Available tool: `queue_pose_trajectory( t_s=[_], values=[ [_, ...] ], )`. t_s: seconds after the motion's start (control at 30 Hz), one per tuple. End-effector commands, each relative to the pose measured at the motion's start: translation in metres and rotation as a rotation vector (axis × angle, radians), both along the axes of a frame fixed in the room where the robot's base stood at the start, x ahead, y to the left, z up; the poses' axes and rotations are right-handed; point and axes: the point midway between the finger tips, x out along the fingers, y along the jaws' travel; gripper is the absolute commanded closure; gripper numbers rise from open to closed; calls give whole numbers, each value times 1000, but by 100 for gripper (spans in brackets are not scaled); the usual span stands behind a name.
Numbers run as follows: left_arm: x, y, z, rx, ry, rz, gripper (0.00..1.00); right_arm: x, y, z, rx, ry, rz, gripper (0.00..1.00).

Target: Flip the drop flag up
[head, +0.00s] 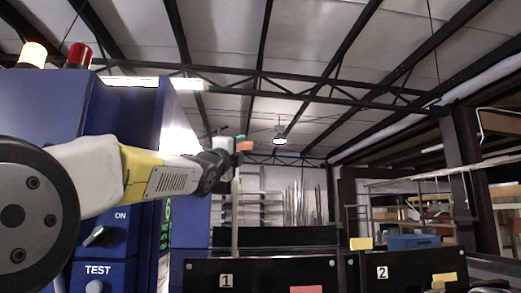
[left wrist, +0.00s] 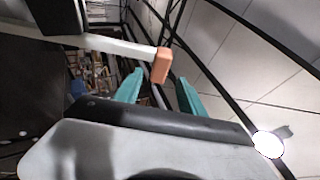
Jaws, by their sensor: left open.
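The drop flag appears as a pale stick (head: 235,215) standing upright in the head view, with an orange end (head: 244,146) at its top. In the left wrist view the pale stick (left wrist: 115,45) comes in from the left and its orange end (left wrist: 161,66) shows at the gap between the fingers. My left gripper (head: 229,143) is at the stick's top, with teal fingers. In the left wrist view the left gripper (left wrist: 160,85) is open, with a finger on either side of the orange end. Contact cannot be told. My right gripper is not in view.
A blue machine (head: 120,115) with ON and TEST controls and a red lamp (head: 78,56) stands at the left, behind my left arm. Black panels numbered 1 (head: 260,275) and 2 (head: 410,270) stand in front. A blue bin (head: 414,242) is behind panel 2.

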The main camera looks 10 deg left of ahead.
Motion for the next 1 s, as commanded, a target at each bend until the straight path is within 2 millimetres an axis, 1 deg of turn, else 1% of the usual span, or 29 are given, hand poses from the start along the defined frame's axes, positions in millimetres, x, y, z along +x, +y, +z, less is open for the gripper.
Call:
queue_pose_trajectory(
  t_s=[0.03,0.2,0.4,0.6,0.9,0.97,1.0],
  values=[
    [11,-3,4,-1,2,-2,53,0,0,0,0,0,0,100],
    [43,-8,19,-2,3,-2,53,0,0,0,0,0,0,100],
    [71,-11,33,-2,3,-1,53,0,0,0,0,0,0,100],
    [83,-13,39,-5,4,-1,53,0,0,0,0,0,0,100],
    [84,-13,40,-5,4,-1,53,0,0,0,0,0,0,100],
    [84,-13,40,-5,4,-1,64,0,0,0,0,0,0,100],
    [84,-13,40,-5,4,-1,72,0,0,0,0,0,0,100]
  ],
)
